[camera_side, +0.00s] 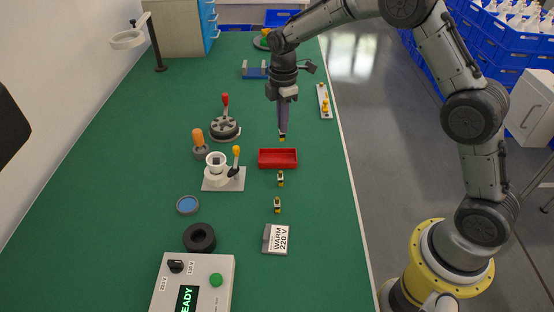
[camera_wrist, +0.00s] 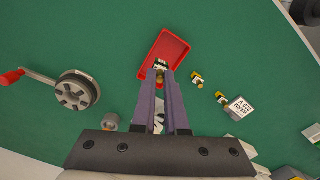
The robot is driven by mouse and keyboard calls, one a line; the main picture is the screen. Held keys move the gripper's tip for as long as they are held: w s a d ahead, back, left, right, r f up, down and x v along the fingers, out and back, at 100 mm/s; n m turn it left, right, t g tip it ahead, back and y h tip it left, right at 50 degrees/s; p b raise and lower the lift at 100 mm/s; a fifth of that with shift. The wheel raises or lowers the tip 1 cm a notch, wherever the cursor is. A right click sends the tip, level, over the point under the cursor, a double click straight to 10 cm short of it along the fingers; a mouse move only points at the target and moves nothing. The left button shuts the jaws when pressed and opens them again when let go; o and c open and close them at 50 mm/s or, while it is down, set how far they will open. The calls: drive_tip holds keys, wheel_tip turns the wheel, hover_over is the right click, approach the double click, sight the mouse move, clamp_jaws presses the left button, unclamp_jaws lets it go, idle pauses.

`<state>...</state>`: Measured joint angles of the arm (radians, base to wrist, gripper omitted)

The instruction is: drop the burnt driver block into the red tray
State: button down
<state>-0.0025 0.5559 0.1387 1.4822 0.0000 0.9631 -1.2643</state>
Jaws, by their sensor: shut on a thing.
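My gripper (camera_side: 283,130) is shut on a small driver block (camera_side: 282,138) with dark and yellow parts. It holds the block pointing down, just behind the red tray (camera_side: 278,165) in the side view. In the wrist view the fingers (camera_wrist: 160,78) close on the block (camera_wrist: 160,65), which overlaps the near end of the red tray (camera_wrist: 163,48). The tray looks empty apart from what the block and fingers cover. I cannot tell the block's exact height or whether it is scorched.
Left are a white lever fixture (camera_side: 223,178), an orange-handled tool (camera_side: 200,145) and a red-handled wheel device (camera_side: 225,128). A control box (camera_side: 205,285) reads READY.

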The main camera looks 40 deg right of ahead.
sight(282, 139)
drive_tip(key=shift+f, duration=2.9)
drive_tip(key=c, duration=0.9)
unclamp_jaws()
drive_tip(key=shift+o, duration=0.2)
wheel_tip(282, 139, up, 14)
drive_tip(key=shift+f, duration=0.1)
